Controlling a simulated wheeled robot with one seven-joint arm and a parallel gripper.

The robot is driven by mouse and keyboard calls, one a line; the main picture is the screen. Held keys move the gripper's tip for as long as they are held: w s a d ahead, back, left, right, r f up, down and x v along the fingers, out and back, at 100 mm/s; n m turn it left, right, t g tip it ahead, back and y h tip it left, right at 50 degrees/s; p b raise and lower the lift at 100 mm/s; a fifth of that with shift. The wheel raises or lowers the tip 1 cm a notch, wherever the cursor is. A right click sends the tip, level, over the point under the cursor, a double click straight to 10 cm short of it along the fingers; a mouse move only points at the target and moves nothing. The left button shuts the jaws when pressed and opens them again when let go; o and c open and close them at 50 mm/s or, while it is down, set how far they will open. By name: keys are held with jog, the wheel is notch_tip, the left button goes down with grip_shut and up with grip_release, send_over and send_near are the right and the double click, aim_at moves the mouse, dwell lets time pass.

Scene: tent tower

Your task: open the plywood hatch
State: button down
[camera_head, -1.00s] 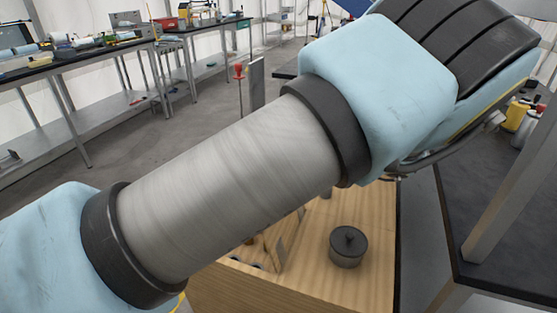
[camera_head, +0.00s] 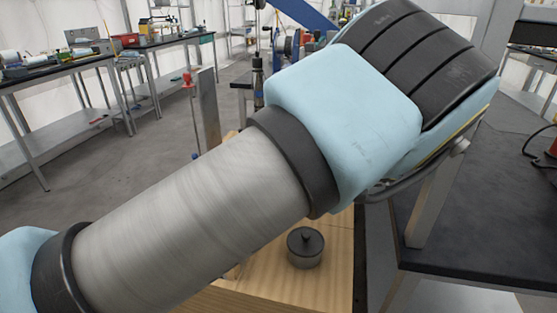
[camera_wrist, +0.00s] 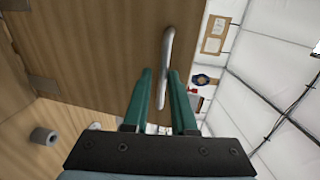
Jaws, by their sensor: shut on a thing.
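In the wrist view the plywood hatch (camera_wrist: 95,45) is a brown wooden panel across the upper left, with metal hinge plates (camera_wrist: 43,86) at its left side. A pale metal bar handle (camera_wrist: 166,62) stands at its right part. My gripper (camera_wrist: 163,75) has two green fingers, one on either side of the handle, and is shut on it. The panel stands at an angle to the wooden surface beside it. In the head view my arm covers the hatch, the handle and my gripper.
A dark lidded pot (camera_head: 305,248) stands on the wooden top (camera_head: 335,285). A black-topped table (camera_head: 480,230) is close on the right. Workbenches (camera_head: 60,68) line the back left, with clear grey floor (camera_head: 100,165) in front of them.

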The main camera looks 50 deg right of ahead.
jog(key=c, duration=0.9)
grip_release()
jog(key=shift+a+f, duration=0.1)
jog(key=shift+f, duration=0.6)
jog(key=shift+r, duration=0.1)
jog(key=shift+r, duration=0.15)
notch_tip(320, 180, up, 10)
jog(key=shift+r+b, duration=0.1)
jog(key=shift+b, duration=0.85)
